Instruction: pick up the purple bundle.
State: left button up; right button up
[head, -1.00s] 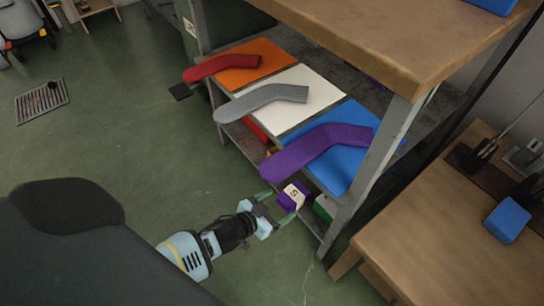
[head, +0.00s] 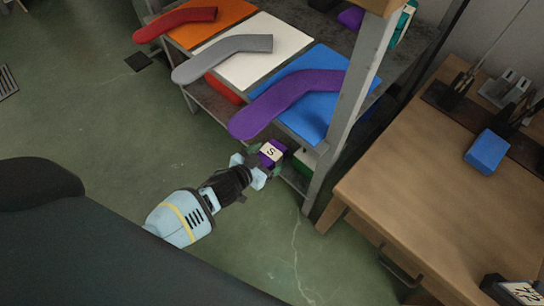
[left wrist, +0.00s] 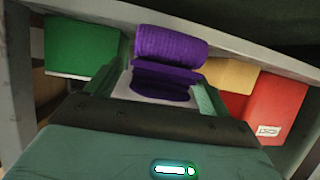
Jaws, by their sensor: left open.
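The purple bundle (head: 273,152) has a white band marked S. It is at the front of the lower shelf, below the blue board (head: 312,122). In the left wrist view the purple bundle (left wrist: 172,46) is a ribbed roll just ahead of and partly between the fingers. My left gripper (head: 264,160) is open around the bundle's near part; it also shows in the left wrist view (left wrist: 155,88). I cannot tell whether a finger touches the bundle. My right gripper is not in view.
Purple (head: 290,95), grey (head: 222,52) and red (head: 175,20) socks lie on boards above. A grey post (head: 345,115) stands right of the bundle. Green (left wrist: 82,48), tan (left wrist: 232,75) and red (left wrist: 275,108) items flank it on the shelf. A wooden table (head: 440,180) is at right.

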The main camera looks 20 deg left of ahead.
pick_arm(q)
jog(key=shift+b+x, duration=0.4)
jog(key=shift+x, duration=0.55)
jog(key=shift+w, duration=0.1)
jog(key=shift+c, duration=0.4)
jog(key=c, duration=1)
